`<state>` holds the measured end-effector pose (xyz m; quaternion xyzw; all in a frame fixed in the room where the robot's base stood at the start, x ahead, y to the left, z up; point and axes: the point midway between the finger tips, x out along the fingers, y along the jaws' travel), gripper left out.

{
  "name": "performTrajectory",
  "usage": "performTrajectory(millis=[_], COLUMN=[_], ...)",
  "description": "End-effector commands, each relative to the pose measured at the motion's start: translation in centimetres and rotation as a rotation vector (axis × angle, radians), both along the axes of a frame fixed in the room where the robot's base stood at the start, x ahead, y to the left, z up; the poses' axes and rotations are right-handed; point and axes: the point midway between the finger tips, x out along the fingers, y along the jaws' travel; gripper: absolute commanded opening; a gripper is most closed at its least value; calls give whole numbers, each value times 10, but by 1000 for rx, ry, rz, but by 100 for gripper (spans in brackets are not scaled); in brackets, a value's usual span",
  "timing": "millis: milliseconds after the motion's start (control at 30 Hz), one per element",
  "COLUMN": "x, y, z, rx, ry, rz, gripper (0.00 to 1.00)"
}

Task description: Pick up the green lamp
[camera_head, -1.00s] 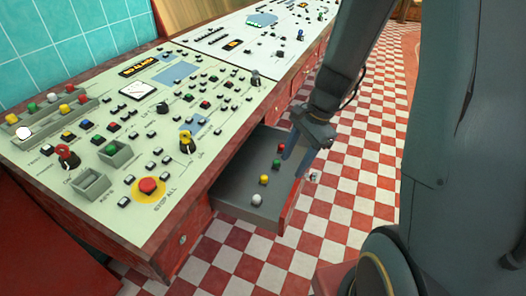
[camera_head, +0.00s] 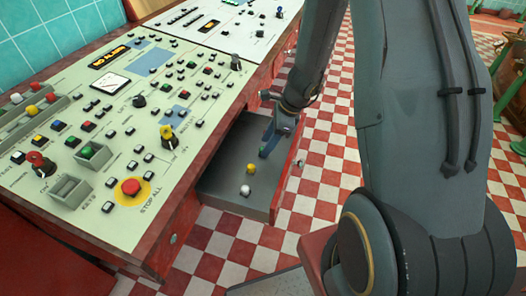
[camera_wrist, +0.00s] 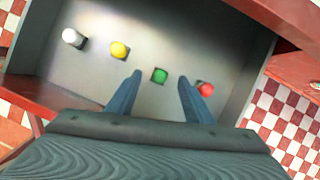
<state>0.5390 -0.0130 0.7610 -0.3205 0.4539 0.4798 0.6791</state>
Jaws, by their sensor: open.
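The green lamp (camera_wrist: 159,75) stands on the floor of the open drawer (camera_wrist: 22,103), in a row with white, yellow and red lamps. My gripper (camera_wrist: 160,78) is open, and in the wrist view the green lamp shows between its two fingertips. Nothing is held. How high the fingertips are above the drawer floor is hard to tell. In the head view my gripper (camera_head: 266,150) is over the drawer (camera_head: 222,178) and hides the green and red lamps.
The red lamp (camera_wrist: 206,89) is right beside the right fingertip. The yellow lamp (camera_wrist: 119,49) and white lamp (camera_wrist: 72,37) lie to the left. Drawer walls surround them. The control desk (camera_head: 120,75) overhangs the drawer's back. Another green lamp (camera_head: 88,152) sits in a desk box.

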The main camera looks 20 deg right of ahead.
Motion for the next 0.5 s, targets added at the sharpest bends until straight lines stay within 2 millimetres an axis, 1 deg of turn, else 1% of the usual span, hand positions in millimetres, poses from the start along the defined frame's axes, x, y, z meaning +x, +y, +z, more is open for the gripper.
performTrajectory(millis=[100,200,467,500], x=[2,3,4,4], y=[7,9,9,9], z=[-15,-23,-26,-25], rx=[1,0,0,0], ry=[3,1,-1,-1], rz=[0,-1,-3,-3], gripper=[47,47,47,45])
